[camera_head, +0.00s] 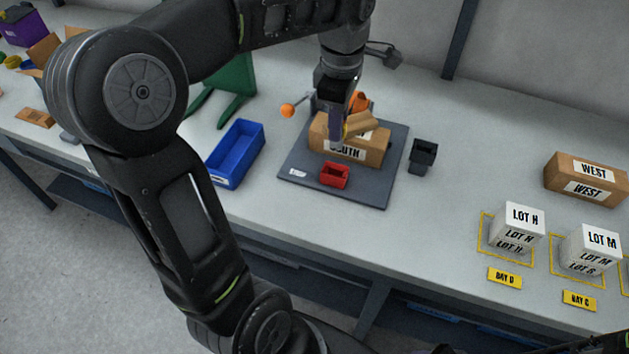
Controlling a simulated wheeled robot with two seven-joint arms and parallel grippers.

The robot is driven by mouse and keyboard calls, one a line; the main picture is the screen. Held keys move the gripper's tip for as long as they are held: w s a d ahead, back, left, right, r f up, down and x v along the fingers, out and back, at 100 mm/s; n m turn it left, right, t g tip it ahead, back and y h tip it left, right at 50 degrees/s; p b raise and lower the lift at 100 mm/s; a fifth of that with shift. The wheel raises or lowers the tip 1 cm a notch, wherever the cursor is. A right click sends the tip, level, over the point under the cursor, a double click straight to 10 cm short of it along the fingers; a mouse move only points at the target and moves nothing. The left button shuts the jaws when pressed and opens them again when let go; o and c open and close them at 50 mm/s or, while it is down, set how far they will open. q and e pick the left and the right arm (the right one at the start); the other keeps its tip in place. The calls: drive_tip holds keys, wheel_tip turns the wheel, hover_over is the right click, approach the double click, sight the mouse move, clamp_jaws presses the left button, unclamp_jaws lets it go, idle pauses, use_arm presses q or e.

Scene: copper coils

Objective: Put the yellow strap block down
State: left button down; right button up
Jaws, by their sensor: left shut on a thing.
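My left gripper (339,132) is over the cardboard box (372,154) marked SOUTH, which stands on a dark grey mat (375,192). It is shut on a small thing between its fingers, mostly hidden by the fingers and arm. I take it for the yellow strap block, but its strap cannot be made out clearly. A tan cardboard piece (362,122) shows at the box top beside the fingers. Whether the held thing touches the box cannot be told. My right gripper is not in view.
A red bin (335,175) sits on the mat's front. A blue tray (237,153) is left, a black bin (423,156) right. A WEST box (587,181) and white LOT cubes (517,228) stand at right. The bench between is clear.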

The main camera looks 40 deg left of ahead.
sight(337, 147)
use_arm(q)
drive_tip(key=shift+w+d, duration=0.1)
drive_tip(key=shift+f, duration=0.15)
drive_tip(key=shift+f, duration=3.05)
drive_tip(key=shift+f+p, duration=0.4)
drive_tip(key=shift+f, duration=1.5)
drive_tip(key=shift+f, duration=0.1)
drive_tip(key=c, duration=1.4)
unclamp_jaws()
